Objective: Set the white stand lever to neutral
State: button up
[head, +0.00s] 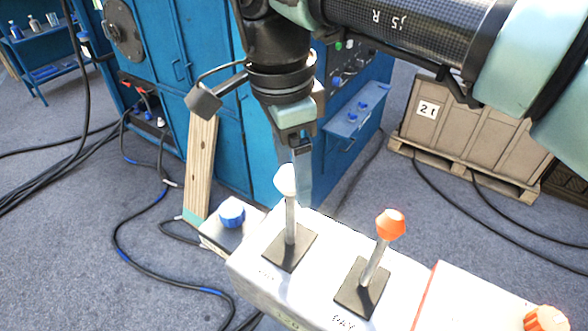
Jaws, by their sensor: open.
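The white lever knob (285,179) tops a metal shaft (291,220) that stands nearly upright from a black plate on the white control stand (255,293). My gripper (303,200) points down right at this lever. A finger shows just right of and behind the knob, and its tip reaches slightly below it. The other finger is hidden or hard to make out. The jaws are open, and I cannot tell whether they touch the knob. An orange-knobbed lever (390,224) leans to the right on its own black plate, apart from my gripper.
A blue knob (231,212) sits on a small box at the stand's left end. Another orange knob (545,318) is at the lower right. A blue cabinet (215,100) stands behind, with a leaning wooden plank (199,165). Cables cross the grey floor. A crate (460,135) stands at right.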

jog(key=r+p, duration=0.2)
jog(key=r, duration=0.1)
jog(key=r+p, duration=0.2)
jog(key=r, duration=0.1)
jog(key=r+p, duration=0.2)
jog(key=r, duration=0.1)
jog(key=shift+s+a+r, duration=0.15)
jog(key=shift+s+a, duration=0.05)
jog(key=shift+a, duration=0.15)
